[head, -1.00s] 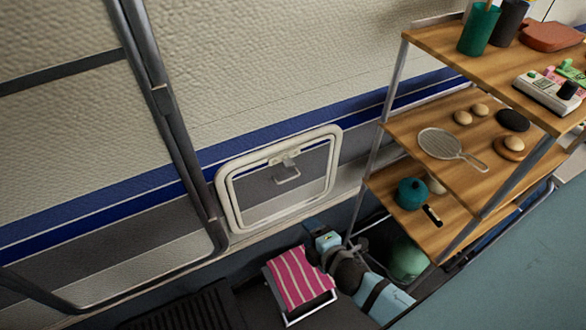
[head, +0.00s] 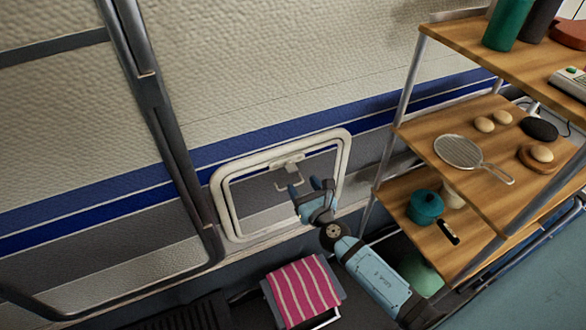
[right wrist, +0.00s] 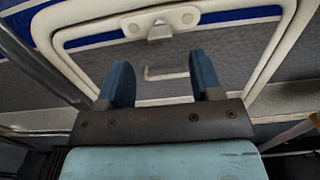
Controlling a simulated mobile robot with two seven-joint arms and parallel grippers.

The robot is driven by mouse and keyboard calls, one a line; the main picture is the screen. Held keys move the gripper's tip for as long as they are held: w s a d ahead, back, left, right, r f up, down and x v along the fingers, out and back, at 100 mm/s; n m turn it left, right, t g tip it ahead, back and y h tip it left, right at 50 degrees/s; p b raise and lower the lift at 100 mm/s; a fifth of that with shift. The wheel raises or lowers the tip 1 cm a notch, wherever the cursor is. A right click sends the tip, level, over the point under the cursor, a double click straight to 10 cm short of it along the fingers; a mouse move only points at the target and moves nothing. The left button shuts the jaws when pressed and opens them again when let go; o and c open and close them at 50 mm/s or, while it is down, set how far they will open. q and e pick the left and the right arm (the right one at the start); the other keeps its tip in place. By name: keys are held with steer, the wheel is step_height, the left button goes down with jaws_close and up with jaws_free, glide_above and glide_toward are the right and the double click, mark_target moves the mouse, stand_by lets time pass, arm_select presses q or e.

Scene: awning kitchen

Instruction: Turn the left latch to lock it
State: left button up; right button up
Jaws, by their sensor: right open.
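A white-framed hatch (head: 226,207) with a grey panel is set in the caravan wall. At its top edge in the right wrist view are a white centre bracket (right wrist: 160,32), a small round fitting on the left (right wrist: 133,28) and another on the right (right wrist: 187,18). I cannot tell for sure which piece is the left latch, or how it is turned. A pale bar handle (head: 288,183) hangs below the bracket. My right gripper (head: 311,187) is open and empty in front of the hatch; its blue fingers (right wrist: 161,72) frame the handle in the wrist view, apparently without touching. My left gripper is out of view.
A wooden shelf rack (head: 480,150) with a teal pot (head: 425,206) and a strainer (head: 459,152) stands to the right. A pink striped cloth (head: 302,291) lies on a stool below the hatch. A dark metal frame (head: 165,130) runs at left.

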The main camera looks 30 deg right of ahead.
mark_target(293, 171)
steer(key=w, duration=0.7)
steer(key=shift+d, duration=0.2)
steer(key=c, duration=0.9)
